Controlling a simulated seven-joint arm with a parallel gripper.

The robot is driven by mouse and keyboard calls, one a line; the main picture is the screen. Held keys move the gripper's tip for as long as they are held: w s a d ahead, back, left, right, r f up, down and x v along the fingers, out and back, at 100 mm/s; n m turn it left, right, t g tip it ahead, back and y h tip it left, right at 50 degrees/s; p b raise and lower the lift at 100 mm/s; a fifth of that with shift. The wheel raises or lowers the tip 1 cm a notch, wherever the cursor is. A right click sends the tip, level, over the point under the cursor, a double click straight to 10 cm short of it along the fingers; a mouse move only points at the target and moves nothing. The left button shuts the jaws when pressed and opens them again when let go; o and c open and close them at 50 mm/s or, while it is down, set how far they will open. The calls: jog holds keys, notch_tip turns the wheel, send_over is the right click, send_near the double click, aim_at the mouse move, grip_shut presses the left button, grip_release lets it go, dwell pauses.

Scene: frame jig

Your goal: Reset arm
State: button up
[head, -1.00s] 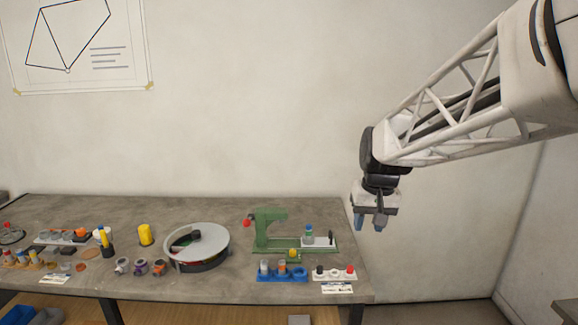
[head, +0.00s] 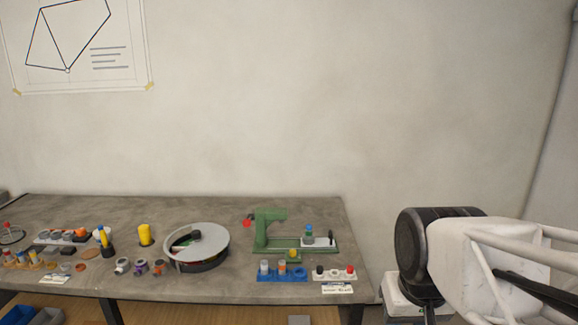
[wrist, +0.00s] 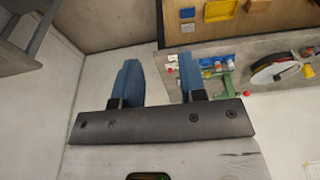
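My gripper (wrist: 158,76) shows in the wrist view with its two blue fingers apart and nothing between them. In the head view my arm is at the lower right, beyond the right end of the workbench (head: 120,210), and the fingers are not visible there. The green jig (head: 268,236) stands on the right part of the bench, clear of my arm. It also shows in the wrist view (wrist: 228,86), beyond the right finger.
A round turntable (head: 205,240) sits mid-bench. A blue holder (head: 280,276) and a white holder (head: 333,274) stand at the front right. Small parts fill the left side.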

jog(key=shift+s+f, duration=0.35)
jog(key=shift+s, duration=0.4)
jog(key=shift+s+f, duration=0.3)
jog(key=shift+s, duration=0.45)
